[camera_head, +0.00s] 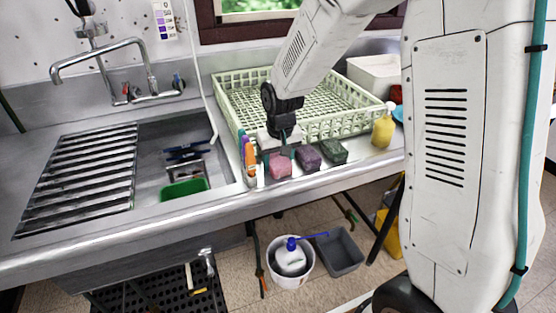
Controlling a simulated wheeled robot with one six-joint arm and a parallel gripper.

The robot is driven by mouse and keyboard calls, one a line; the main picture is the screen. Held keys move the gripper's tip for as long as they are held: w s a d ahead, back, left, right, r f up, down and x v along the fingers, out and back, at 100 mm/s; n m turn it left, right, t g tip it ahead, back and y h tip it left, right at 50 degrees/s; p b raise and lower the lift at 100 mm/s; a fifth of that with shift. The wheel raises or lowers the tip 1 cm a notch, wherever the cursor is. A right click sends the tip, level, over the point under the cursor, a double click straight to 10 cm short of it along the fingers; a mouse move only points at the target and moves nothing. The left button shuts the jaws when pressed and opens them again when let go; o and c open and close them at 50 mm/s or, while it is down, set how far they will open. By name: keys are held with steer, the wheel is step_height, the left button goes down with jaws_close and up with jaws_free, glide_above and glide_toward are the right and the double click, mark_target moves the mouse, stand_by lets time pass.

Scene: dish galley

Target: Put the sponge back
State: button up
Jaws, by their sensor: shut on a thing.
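My gripper (279,153) reaches down at the front left corner of the pale green dish rack. It is shut on the pink sponge (280,166), with the fingers over the sponge's top and partly hiding it. I cannot tell whether the sponge touches the counter or hangs just above it. A dark purple sponge (308,159) and a dark green sponge (334,152) lie in a row to its right on the steel counter.
Several small bottles, one an orange bottle (250,157), stand close left of my gripper. A yellow bottle (383,128) stands right of the sponges. The dish rack (350,125) is behind. The sink holds a green container (184,189). A white bucket (291,269) and grey bin (340,252) are below.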

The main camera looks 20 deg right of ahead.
mark_target(280, 162)
steer(key=o, duration=0.9)
steer(key=shift+f, duration=0.1)
step_height(280, 162, up, 12)
steer(key=s, duration=0.2)
steer(key=shift+s+d+r, duration=0.5)
steer(key=shift+s+r, duration=0.65)
steer(key=shift+s, duration=3.5)
steer(key=shift+s+d+r, duration=0.55)
steer(key=shift+s+r, duration=0.55)
steer(key=shift+s, duration=3.6)
steer(key=shift+s+d+r, duration=0.5)
steer(key=shift+s+r, duration=0.65)
steer(key=shift+s, duration=3.5)
